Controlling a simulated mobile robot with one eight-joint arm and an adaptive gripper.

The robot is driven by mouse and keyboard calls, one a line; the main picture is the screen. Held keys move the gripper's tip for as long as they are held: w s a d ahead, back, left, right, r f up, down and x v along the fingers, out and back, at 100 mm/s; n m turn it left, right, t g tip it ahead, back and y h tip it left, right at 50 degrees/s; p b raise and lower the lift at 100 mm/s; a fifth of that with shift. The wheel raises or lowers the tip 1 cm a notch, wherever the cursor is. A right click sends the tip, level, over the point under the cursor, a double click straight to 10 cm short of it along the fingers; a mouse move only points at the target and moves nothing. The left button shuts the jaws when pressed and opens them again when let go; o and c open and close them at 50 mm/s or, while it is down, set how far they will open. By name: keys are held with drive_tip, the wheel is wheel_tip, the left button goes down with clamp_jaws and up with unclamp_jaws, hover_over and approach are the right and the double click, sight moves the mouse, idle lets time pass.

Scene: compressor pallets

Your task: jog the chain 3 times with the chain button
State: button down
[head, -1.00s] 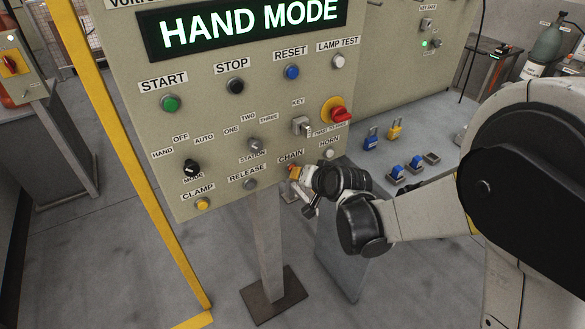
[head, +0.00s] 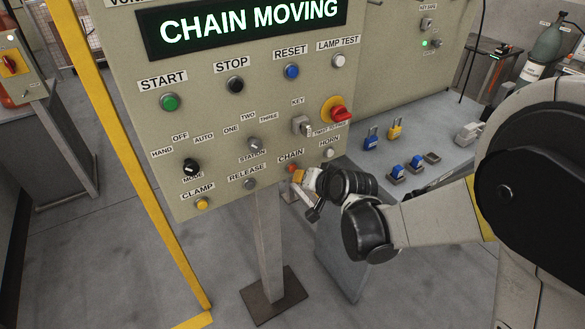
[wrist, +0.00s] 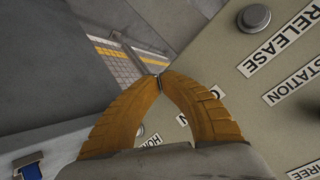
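The chain button (head: 291,168) is a small orange-red button under the CHAIN label (head: 291,156), low on the beige control panel (head: 215,140). My gripper (head: 299,176) is just right of and below the button in the head view; I cannot tell whether it touches. In the wrist view the two orange fingers of my gripper (wrist: 159,76) meet at their tips, with nothing held between them. The chain button is not seen there, probably hidden by the fingers. The display (head: 245,22) reads CHAIN MOVING in green letters.
The horn button (head: 328,153) and the red emergency stop (head: 340,114) are near, up and right. The release button (head: 249,184) and clamp button (head: 202,204) lie left. A yellow post (head: 120,150) stands left of the panel. Padlocks (head: 371,139) lie on a grey table.

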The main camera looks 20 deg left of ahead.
drive_tip(key=s+d, duration=0.4)
drive_tip(key=shift+d+b, duration=0.3)
idle(0.4)
idle(0.6)
drive_tip(key=s+d+r+m+h, duration=0.1)
drive_tip(key=s+d+r+h, duration=0.3)
drive_tip(key=d, duration=0.8)
drive_tip(key=s+d+r+h, duration=0.1)
drive_tip(key=s+d+r, duration=0.5)
drive_tip(key=d, duration=0.5)
drive_tip(key=s+d+h, duration=0.2)
drive_tip(key=s+d, duration=0.6)
drive_tip(key=shift+s+d+m, duration=0.2)
drive_tip(key=shift+d+m, duration=0.1)
drive_tip(key=shift+d, duration=0.1)
drive_tip(key=shift+a, duration=0.1)
